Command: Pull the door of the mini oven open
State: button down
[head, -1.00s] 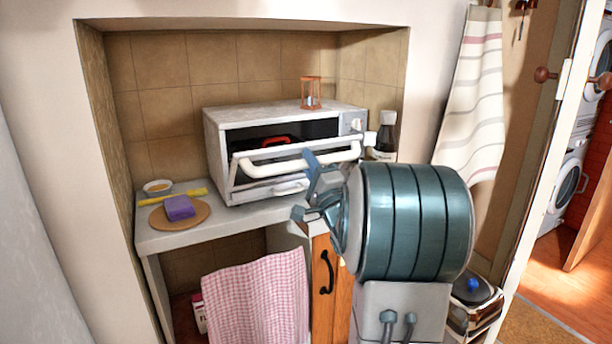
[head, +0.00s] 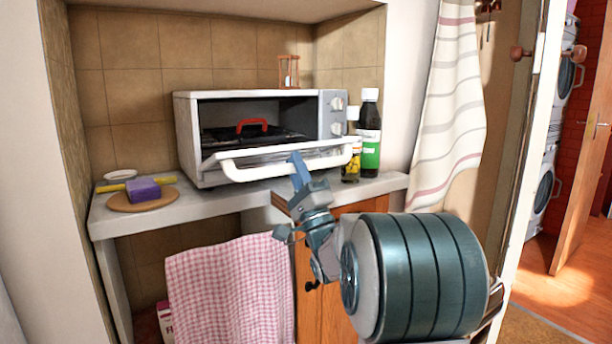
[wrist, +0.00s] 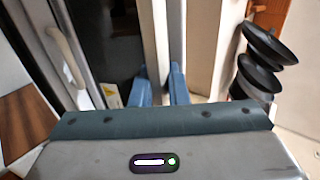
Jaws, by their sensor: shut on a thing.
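The mini oven (head: 183,140) stands on a counter in a tiled niche. Its drop-down door (head: 225,163) is tilted well forward, leaving the front wide open, with the dark inside and a red-handled thing (head: 252,126) showing. The white door handle (head: 250,172) runs along the door's outer edge. My gripper (head: 296,188) is at the right part of this handle, one blue finger overlapping it. In the wrist view my gripper (wrist: 160,85) has its two blue fingers either side of a pale bar, shut on it; the exact contact is partly hidden.
Bottles (head: 370,130) stand right of the oven. An hourglass (head: 289,72) is on top. A checked towel (head: 230,290) hangs below the counter (head: 110,220), beside a wooden cabinet door (head: 315,305).

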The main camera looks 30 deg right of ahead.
jog(key=shift+f+b, duration=1)
jog(key=shift+f, duration=0.05)
jog(key=c, duration=1.8)
grip_release()
jog(key=shift+o, duration=0.2)
jog(key=a+v, duration=0.1)
jog(key=v, duration=1.2)
jog(key=shift+s+d+f+p, duration=0.2)
jog(key=shift+d+f+p, duration=0.2)
jog(key=shift+d, duration=0.1)
